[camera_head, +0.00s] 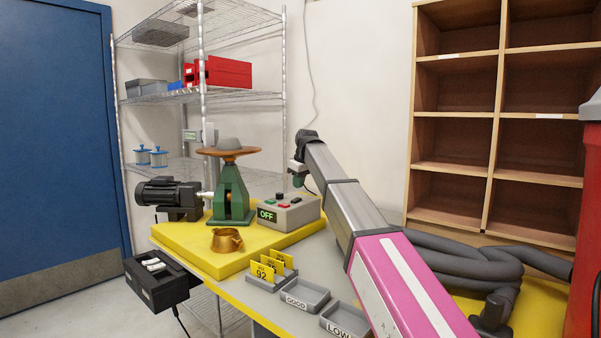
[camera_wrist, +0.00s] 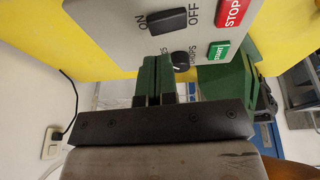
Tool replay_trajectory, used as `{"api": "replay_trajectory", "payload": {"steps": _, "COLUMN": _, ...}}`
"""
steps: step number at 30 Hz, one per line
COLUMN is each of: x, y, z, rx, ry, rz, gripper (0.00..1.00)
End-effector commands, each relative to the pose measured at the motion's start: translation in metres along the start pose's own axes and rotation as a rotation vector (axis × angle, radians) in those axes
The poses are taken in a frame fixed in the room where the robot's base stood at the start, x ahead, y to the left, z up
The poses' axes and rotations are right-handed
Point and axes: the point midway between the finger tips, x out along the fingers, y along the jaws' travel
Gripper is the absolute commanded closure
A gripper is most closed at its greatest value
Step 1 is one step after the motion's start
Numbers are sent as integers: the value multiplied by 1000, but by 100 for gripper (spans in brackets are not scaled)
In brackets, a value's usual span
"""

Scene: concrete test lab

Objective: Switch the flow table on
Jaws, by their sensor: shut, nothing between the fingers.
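The flow table (camera_head: 232,190) is a green stand with a round brown top and a grey cone on it. Its grey control box (camera_head: 288,212) has a display reading OFF. In the wrist view the box's panel (camera_wrist: 130,32) shows a black rocker switch (camera_wrist: 168,20) between the words ON and OFF, a black knob (camera_wrist: 180,60), a red STOP button (camera_wrist: 231,12) and a green START button (camera_wrist: 219,51). My gripper (camera_wrist: 157,62) is shut and empty, in front of the panel near the knob; contact cannot be told.
A black motor (camera_head: 168,196) stands left of the flow table. A brass ring (camera_head: 227,240) sits on the yellow slab (camera_head: 205,262). Yellow number tags (camera_head: 265,270) and grey trays marked GOOD (camera_head: 305,296) and LOW (camera_head: 343,322) lie in front. Dark hoses (camera_head: 460,258) lie at right.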

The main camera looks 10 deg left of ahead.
Motion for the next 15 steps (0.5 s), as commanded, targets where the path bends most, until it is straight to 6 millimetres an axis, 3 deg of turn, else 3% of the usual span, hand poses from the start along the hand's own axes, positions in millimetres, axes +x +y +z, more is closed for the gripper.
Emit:
{"api": "replay_trajectory", "payload": {"steps": 6, "x": 26, "y": 2, "z": 9, "rx": 0, "ry": 0, "rz": 0, "gripper": 100}}
{"api": "replay_trajectory", "payload": {"steps": 15, "x": 33, "y": 4, "z": 11, "rx": 0, "ry": 0, "rz": 0, "gripper": 100}}
